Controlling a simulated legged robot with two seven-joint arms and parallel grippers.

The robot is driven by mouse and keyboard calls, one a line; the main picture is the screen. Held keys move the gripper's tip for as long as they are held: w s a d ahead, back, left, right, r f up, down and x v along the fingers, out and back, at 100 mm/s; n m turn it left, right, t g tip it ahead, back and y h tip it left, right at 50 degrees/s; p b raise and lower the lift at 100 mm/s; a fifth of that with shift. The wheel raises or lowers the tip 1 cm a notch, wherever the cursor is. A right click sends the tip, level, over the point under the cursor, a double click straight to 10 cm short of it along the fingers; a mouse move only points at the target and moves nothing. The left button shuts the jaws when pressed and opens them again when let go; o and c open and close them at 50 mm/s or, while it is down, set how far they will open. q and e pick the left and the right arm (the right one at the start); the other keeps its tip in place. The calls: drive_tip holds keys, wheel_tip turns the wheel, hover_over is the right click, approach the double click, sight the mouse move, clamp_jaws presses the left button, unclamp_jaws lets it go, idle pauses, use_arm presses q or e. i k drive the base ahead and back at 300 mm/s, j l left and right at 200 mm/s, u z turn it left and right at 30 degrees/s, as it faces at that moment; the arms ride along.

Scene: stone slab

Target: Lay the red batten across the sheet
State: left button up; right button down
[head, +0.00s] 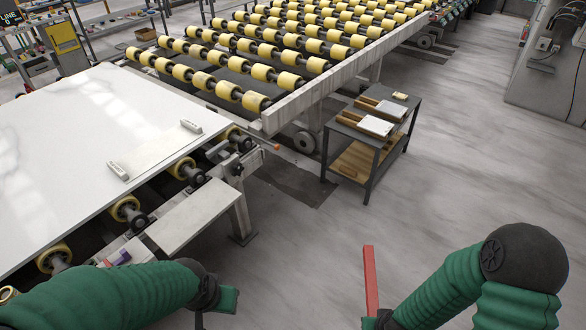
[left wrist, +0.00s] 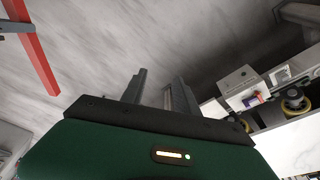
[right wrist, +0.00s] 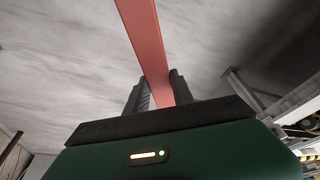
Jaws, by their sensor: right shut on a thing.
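The red batten (head: 371,280) is in my right gripper (right wrist: 160,85), held near one end between the two fingers. It points away from me over open floor, clear of the sheet. Its other end leaves the right wrist view at the top. The batten (left wrist: 40,55) also shows at the upper left of the left wrist view. The sheet (head: 60,130), white and glossy, lies on rollers at the left of the head view. My left gripper (left wrist: 158,82) has its fingers apart with nothing between them. In the head view its fingers are mostly hidden by my arm.
A yellow roller conveyor (head: 290,60) stands behind. A dark table (head: 372,125) stands at centre right. Floor (head: 470,180) to the right is clear.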

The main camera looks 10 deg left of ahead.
sight(156, 149)
drive_tip(key=i+u, duration=0.3)
drive_tip(key=u, duration=0.2)
drive_tip(key=i+l+u, duration=0.1)
drive_tip(key=i+u, duration=0.2)
drive_tip(key=u, duration=0.15)
drive_tip(key=i+l+u, duration=0.2)
drive_tip(key=u, duration=0.3)
drive_tip(key=i+l+u, duration=0.3)
drive_tip(key=u, duration=0.2)
drive_tip(key=i+l+u, duration=0.15)
drive_tip(key=l+u, duration=0.3)
